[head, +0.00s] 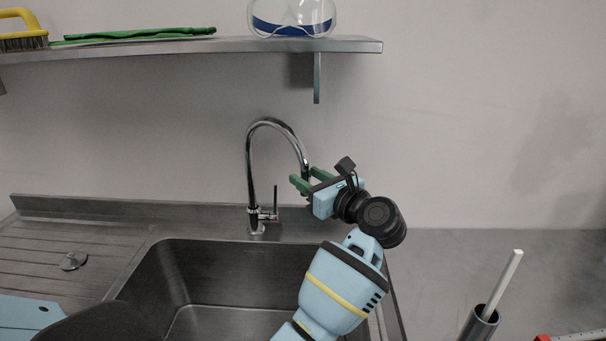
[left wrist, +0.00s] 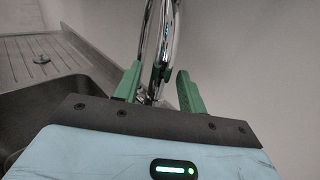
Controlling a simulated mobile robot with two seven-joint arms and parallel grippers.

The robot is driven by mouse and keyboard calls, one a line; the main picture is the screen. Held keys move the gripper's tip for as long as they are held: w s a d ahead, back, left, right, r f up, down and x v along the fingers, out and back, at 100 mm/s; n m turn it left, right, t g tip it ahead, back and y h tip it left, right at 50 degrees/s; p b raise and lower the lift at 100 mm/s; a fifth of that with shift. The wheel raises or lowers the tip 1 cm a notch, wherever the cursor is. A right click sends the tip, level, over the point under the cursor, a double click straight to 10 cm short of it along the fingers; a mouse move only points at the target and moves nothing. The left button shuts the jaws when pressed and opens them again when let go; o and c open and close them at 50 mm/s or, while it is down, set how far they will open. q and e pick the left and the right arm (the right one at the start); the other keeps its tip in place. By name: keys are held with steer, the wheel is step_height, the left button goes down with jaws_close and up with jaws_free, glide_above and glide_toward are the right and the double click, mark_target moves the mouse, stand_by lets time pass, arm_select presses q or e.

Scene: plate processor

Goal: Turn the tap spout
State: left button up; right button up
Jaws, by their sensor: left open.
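The chrome tap (head: 250,165) stands behind the sink, with a tall arched spout that curves over to the right and ends pointing down. A small lever sticks up beside its base. My left gripper (head: 307,178) is at the free end of the spout. Its green fingers are open, one on either side of the spout end. In the left wrist view the chrome spout (left wrist: 150,45) runs down between the two fingers (left wrist: 157,82), with gaps showing; I cannot tell whether either finger touches it. My right gripper is not in view.
A metal sink basin (head: 215,258) lies under my left arm, with a ribbed drainboard (head: 45,250) to its left. A wall shelf (head: 190,46) with a brush, green items and clear goggles hangs above. A cup holding a white stick (head: 503,280) stands at lower right.

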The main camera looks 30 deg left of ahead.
arm_select(q)
steer(key=shift+w+a, duration=0.25)
steer(key=shift+a, duration=0.45)
jaws_close()
